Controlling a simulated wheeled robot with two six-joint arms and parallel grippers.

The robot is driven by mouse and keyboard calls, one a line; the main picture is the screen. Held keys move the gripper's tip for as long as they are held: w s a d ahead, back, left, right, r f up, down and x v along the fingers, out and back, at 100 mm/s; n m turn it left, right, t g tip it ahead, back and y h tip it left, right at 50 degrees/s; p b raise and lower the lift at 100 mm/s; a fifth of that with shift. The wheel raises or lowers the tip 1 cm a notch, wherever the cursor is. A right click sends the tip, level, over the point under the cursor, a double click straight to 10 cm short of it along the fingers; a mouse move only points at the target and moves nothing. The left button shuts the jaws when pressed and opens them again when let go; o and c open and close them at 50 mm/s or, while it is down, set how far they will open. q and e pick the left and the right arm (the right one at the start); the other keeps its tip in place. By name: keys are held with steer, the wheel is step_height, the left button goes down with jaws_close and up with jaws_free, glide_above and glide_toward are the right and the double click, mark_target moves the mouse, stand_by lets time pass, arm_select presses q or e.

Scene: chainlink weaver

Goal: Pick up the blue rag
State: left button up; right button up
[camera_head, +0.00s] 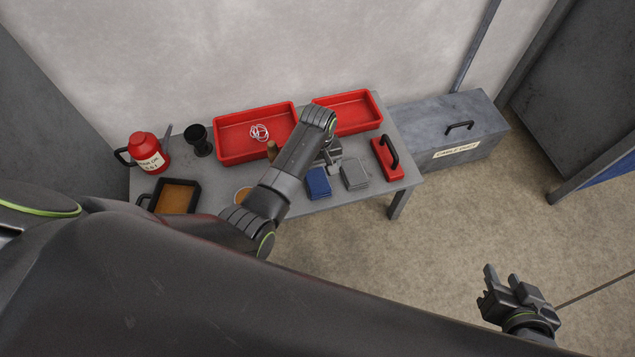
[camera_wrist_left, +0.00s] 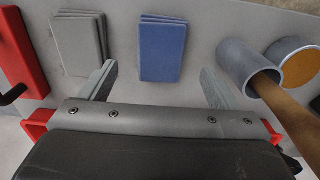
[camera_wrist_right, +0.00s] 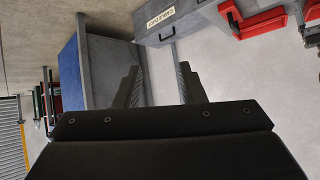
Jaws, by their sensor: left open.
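The blue rag (camera_head: 317,184) lies folded in a stack near the front edge of the grey table (camera_head: 408,172). In the left wrist view the blue rag (camera_wrist_left: 163,52) is centred ahead of my left gripper (camera_wrist_left: 158,82), lying between the lines of its two spread fingers. My left gripper is open and empty above the table, and it also shows in the head view (camera_head: 328,160) just behind the rag, partly hidden by my arm. My right gripper (camera_head: 502,280) is out over the floor at the right; its fingers are apart and empty in the right wrist view (camera_wrist_right: 160,78).
A folded grey rag (camera_head: 355,174) lies close beside the blue one, with a red handled item (camera_head: 388,158) beyond it. A grey tube (camera_wrist_left: 240,70) with a wooden handle stands on the rag's other side. Red trays (camera_head: 228,140) stand at the back; a grey chest (camera_head: 440,130) is right of the table.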

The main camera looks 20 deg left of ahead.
mark_target(317, 181)
arm_select(q)
step_height(317, 181, down, 2)
steer(key=shift+s+f+b, duration=0.1)
steer(key=shift+f+b, duration=0.15)
steer(key=shift+b, duration=0.5)
step_height(317, 181, down, 2)
steer(key=shift+f+b, duration=0.15)
steer(key=shift+b, duration=0.45)
steer(key=shift+f, duration=0.1)
arm_select(e)
steer(key=w+r+t, duration=0.2)
steer(key=r+t, duration=0.4)
steer(key=r, duration=0.3)
steer(key=w+r+n+t+h, duration=0.1)
steer(key=w+r+t, duration=0.2)
steer(key=r+t, duration=0.3)
step_height(317, 181, up, 3)
steer(key=shift+d+r+n, duration=0.2)
steer(key=shift+d+n, duration=0.1)
steer(key=shift+d, duration=0.1)
arm_select(q)
steer(key=shift+c, duration=0.3)
steer(key=c, duration=1)
arm_select(e)
steer(key=shift+w+f+h, duration=0.1)
steer(key=shift+f+h, duration=0.05)
steer(key=shift+h, duration=0.15)
